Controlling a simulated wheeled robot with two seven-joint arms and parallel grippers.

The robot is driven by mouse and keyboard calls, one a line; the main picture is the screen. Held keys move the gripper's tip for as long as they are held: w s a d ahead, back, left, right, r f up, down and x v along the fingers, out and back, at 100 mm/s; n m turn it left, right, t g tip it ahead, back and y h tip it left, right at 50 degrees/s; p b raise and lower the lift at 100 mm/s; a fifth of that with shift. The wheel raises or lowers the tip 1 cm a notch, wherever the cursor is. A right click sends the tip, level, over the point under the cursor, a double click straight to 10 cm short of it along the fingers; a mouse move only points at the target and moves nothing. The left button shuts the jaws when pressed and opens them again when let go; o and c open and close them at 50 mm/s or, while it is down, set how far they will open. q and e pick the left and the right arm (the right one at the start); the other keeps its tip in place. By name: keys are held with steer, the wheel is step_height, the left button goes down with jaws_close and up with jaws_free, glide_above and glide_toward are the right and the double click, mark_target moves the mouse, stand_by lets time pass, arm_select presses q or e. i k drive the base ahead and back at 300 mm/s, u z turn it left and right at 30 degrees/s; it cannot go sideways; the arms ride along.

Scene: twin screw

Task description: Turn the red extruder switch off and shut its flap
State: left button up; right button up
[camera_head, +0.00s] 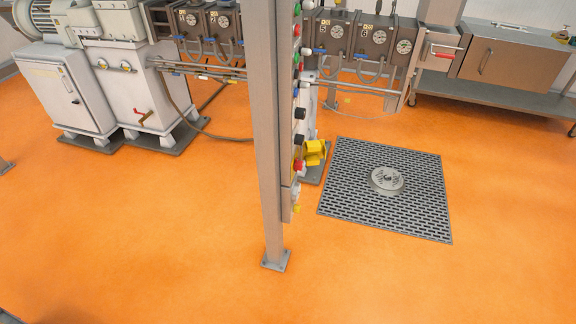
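A tall, narrow control panel (287,196) stands on a grey post and shows almost edge-on, its face turned to the right. A yellow flap (315,152) sticks out from its lower part and looks open. A red knob (298,165) sits on the panel beside the flap, just below and left of it; it may be the extruder switch. Its turn position cannot be read at this angle. Several other coloured knobs and buttons run up the panel edge. Neither of my grippers is in view.
The post's foot (276,260) stands on open orange floor. A grey floor grate (345,205) with a round drain cover (387,179) lies right of the panel. The extruder machine (130,85) runs along the back, with a metal bench (490,98) at back right.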

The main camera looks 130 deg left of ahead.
mark_target(298, 166)
steer(key=u, duration=4.1)
steer(key=i, duration=1)
steer(key=u, duration=0.15)
steer(key=k, duration=0.35)
steer(key=z, duration=0.55)
steer(key=i, duration=0.5)
steer(key=u, duration=1.05)
